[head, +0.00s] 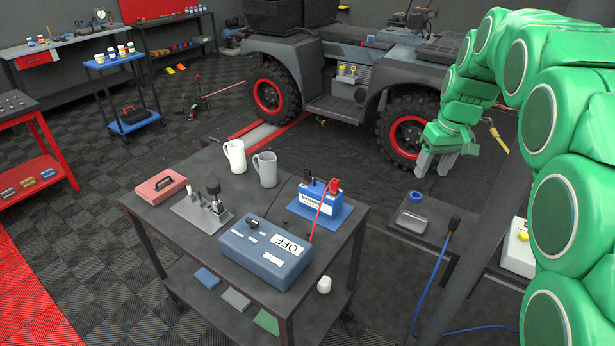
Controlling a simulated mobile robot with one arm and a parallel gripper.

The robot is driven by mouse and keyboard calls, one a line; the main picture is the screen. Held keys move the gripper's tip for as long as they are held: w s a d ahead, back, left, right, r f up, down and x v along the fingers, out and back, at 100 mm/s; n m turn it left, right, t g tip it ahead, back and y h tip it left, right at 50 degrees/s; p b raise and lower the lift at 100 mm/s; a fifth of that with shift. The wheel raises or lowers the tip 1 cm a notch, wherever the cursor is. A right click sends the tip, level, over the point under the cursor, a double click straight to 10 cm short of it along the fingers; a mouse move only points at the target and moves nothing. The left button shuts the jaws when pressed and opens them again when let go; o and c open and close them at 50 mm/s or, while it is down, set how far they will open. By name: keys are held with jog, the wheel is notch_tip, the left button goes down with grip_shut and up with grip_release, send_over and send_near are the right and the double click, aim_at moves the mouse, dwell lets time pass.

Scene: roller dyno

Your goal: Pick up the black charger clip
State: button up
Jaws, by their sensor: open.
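A small black clip (307,176), which looks like the black charger clip, sits at the top left of the blue battery (318,207) on the dark table. A thin dark cable runs from it towards the blue-grey charger box (266,250) marked OFF. A red clip (334,186) with a red cable sits at the battery's right top. My gripper (436,163) hangs from the green arm, right of and beyond the battery, well apart from the clip. Its grey fingers point down, open and empty. The clip's exact grip on the terminal is too small to tell.
The table (345,228) also holds a white mug (235,157), a grey mug (266,169), a red case (161,187) and a metal fixture (205,210) with a black upright handle. A vehicle (340,85) stands behind. A low dark bench (430,232) is at right.

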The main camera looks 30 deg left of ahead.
jog(key=w+a+f+n+y, duration=0.1)
jog(key=w+a+f+n, duration=0.15)
jog(key=a, duration=0.65)
jog(key=w+a+f+n, duration=0.2)
jog(key=w+a+f, duration=0.15)
jog(key=a, duration=0.45)
jog(key=n+y, duration=0.2)
jog(key=n, duration=0.2)
send_over(306, 168)
jog(key=d, duration=0.3)
notch_tip(306, 168, down, 8)
jog(key=shift+a+r, duration=0.15)
jog(key=shift+r, duration=0.1)
jog(key=shift+s+x, duration=0.1)
jog(key=shift+x, duration=1.8)
jog(key=shift+s+x, duration=0.15)
jog(key=shift+x, duration=1.8)
grip_shut()
jog(key=shift+r, duration=0.1)
jog(key=shift+r, duration=0.9)
jog(key=shift+s+d+r, duration=0.1)
jog(key=shift+d+r, duration=0.15)
jog(key=shift+r, duration=0.4)
jog(key=shift+r, duration=0.1)
